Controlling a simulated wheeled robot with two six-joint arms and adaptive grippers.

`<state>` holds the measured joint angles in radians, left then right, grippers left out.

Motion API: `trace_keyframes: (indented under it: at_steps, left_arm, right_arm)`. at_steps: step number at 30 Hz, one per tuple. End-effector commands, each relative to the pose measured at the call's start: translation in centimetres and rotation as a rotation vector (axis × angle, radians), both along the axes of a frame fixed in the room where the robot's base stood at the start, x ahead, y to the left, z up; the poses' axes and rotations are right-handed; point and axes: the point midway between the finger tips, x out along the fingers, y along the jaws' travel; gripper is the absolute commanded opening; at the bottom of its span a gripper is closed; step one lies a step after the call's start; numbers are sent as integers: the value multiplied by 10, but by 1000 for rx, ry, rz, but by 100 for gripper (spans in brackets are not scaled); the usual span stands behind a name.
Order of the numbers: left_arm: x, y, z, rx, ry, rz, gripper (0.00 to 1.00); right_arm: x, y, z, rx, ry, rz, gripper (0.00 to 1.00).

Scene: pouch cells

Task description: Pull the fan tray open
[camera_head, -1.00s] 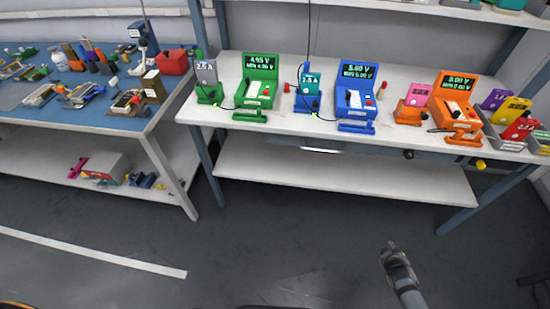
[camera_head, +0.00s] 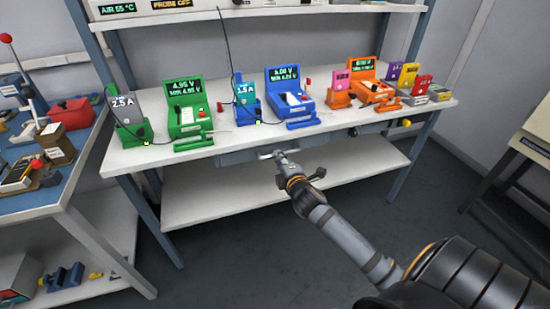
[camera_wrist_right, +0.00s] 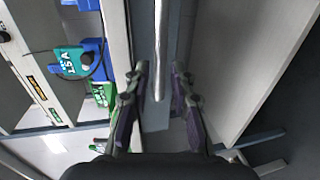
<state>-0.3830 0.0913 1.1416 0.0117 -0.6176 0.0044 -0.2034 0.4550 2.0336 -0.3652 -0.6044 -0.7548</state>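The fan tray appears to be the blue-grey drawer front (camera_head: 235,158) under the edge of the white bench. It looks closed. Its pale bar handle (camera_head: 267,154) sits just at the tips of my right gripper (camera_head: 284,160). In the right wrist view the bar handle (camera_wrist_right: 161,45) runs between the two fingers of my right gripper (camera_wrist_right: 159,70). The fingers are open, with a visible gap on each side of the bar. My left gripper is not in view.
Green, blue and orange meter stands (camera_head: 188,118) stand on the white bench (camera_head: 225,142) above the drawer. A lower shelf (camera_head: 240,190) lies below. A blue-topped bench (camera_head: 45,190) stands at the left. The floor (camera_head: 230,265) in front is clear.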

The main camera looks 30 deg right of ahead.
Motion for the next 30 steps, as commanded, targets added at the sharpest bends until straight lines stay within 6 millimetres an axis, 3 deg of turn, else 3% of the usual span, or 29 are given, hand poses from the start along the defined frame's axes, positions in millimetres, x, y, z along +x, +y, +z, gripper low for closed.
trace_keyframes:
  at_steps: [6,16,22,30]
  left_arm:
    - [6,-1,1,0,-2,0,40]
    - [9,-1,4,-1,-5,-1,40]
    - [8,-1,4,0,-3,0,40]
    - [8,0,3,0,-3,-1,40]
  right_arm:
    - [30,-7,-7,2,0,0,24]
    - [36,-8,-8,1,1,2,24]
    - [36,-8,-8,1,1,1,0]
    - [36,-8,-8,2,2,1,0]
